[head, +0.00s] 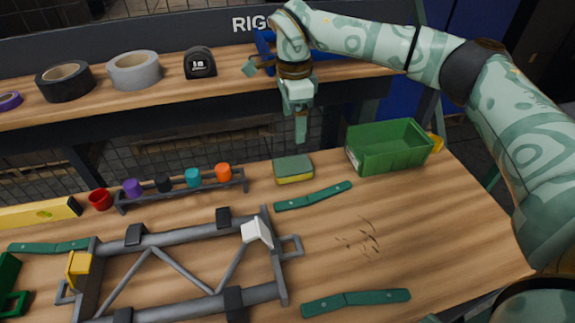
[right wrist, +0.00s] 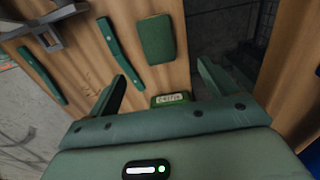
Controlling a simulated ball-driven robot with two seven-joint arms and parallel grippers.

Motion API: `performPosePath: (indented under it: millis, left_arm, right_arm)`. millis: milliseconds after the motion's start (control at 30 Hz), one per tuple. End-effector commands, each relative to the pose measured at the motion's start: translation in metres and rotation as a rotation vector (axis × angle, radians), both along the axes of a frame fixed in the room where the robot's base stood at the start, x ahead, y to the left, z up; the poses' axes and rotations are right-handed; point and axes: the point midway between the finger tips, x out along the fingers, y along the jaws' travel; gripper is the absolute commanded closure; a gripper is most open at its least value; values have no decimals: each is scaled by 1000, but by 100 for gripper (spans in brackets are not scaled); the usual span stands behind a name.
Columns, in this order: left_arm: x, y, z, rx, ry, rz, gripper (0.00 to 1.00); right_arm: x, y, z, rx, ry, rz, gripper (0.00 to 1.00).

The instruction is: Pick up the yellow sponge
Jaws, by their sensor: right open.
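The yellow sponge (head: 293,170) lies flat on the wooden workbench (head: 420,220), near its back edge. It has a yellow lower layer and a dark green top. My left gripper is not in view.
A green bin (head: 386,162) stands right of the sponge. A dark green strap-like bar (head: 313,196) lies just in front. A rack with coloured caps (head: 180,192) and a grey frame (head: 180,240) are left. A raised shelf (head: 220,89) with tape rolls is behind. The right front bench is mostly clear.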

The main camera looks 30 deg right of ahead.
Motion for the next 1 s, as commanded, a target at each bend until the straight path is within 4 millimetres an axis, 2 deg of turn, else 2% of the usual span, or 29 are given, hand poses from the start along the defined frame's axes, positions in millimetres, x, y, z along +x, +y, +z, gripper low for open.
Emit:
performPosePath:
  millis: [33, 200, 533, 700, 800, 1000]
  left_arm:
    - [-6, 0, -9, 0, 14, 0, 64]
    - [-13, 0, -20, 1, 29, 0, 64]
    - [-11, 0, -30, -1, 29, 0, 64]
    - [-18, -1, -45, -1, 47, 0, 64]
    - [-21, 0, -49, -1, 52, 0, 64]
    - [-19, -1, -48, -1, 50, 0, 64]
  right_arm:
    - [0, 0, -22, 2, 8, 0, 15]
    - [0, 0, -60, 2, 6, -1, 15]
    - [-1, 1, -86, 2, 1, 0, 15]
    - [-4, 3, -117, 3, 7, 0, 15]
    - [-4, 3, -129, 2, 5, -1, 15]
    - [-4, 3, -127, 3, -2, -1, 15]
